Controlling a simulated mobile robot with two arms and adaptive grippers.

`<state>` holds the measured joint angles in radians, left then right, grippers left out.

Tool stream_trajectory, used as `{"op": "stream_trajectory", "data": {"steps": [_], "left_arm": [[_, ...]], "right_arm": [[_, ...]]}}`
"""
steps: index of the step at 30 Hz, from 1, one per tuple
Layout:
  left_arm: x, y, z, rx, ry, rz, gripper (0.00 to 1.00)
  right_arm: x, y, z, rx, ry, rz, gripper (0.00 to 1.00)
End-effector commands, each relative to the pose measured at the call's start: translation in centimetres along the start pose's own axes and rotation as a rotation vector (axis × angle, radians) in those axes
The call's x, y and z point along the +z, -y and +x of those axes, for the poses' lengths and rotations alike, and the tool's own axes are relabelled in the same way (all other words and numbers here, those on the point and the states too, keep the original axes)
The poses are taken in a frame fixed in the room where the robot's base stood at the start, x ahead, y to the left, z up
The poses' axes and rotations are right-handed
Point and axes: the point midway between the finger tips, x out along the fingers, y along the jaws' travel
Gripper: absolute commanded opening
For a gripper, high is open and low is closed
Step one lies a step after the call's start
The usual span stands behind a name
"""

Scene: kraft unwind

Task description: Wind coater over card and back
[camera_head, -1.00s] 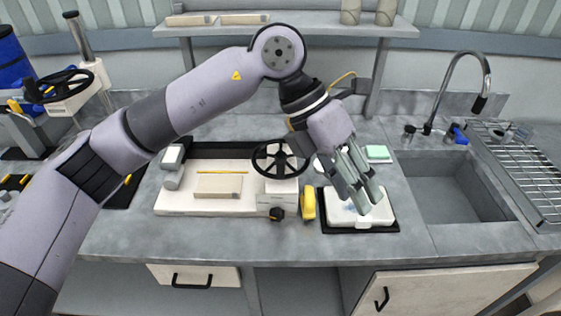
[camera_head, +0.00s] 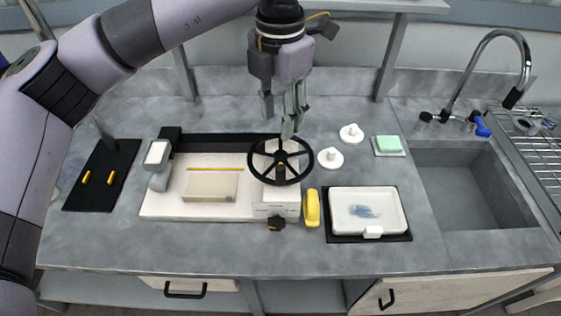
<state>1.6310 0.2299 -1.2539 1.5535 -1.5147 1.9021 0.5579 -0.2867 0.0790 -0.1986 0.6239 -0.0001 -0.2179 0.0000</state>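The coater (camera_head: 160,207) is a cream bench machine with a black spoked handwheel (camera_head: 257,168) at its right end. A tan card-like block (camera_head: 210,187) with a yellow strip behind it lies on the coater's bed. My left gripper (camera_head: 283,122) points down over the far side of the handwheel. Its fingers are apart with nothing visible between them. The fingertips overlap the wheel's far rim in the picture, and I cannot tell whether they touch it. My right gripper is out of view.
A white tray (camera_head: 392,200) with a blue smear sits on a black mat, right of a yellow piece (camera_head: 312,207). Two white knobbed pieces (camera_head: 351,133), a green sponge (camera_head: 388,143) and the sink (camera_head: 470,200) are further right. A black mat (camera_head: 118,157) lies left.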

Motion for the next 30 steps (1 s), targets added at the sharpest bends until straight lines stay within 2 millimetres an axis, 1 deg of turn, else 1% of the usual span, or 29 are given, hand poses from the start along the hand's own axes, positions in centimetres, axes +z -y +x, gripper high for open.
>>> {"op": "stream_trajectory", "data": {"steps": [1,3,7,11,15,18,21,24,30], "left_arm": [[-0.1,0.1,0.8,-0.003,-0.005,0.002,0.38],[-0.1,0.1,2.2,-0.004,-0.006,0.001,0.38],[-0.1,0.1,5.1,-0.004,-0.005,0.000,0.38],[-0.1,0.1,7.9,-0.005,-0.005,0.001,0.38],[-0.1,0.1,10.8,-0.004,-0.004,0.000,0.38],[-0.1,0.2,12.6,-0.004,-0.003,0.001,0.38],[-0.1,0.1,13.9,-0.004,-0.002,0.000,0.38],[0.0,0.1,14.8,-0.003,-0.001,0.001,0.38],[0.0,0.1,15.4,-0.002,0.000,0.002,0.38]], "right_arm": [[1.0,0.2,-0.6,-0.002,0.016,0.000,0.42],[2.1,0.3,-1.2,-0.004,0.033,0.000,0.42],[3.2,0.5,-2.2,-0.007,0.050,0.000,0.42],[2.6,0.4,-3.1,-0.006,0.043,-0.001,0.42],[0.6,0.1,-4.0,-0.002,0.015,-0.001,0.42],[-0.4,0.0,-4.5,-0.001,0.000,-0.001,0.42],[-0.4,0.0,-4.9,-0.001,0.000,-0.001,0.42],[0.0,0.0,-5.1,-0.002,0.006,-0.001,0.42],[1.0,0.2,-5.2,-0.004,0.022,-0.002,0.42]]}}
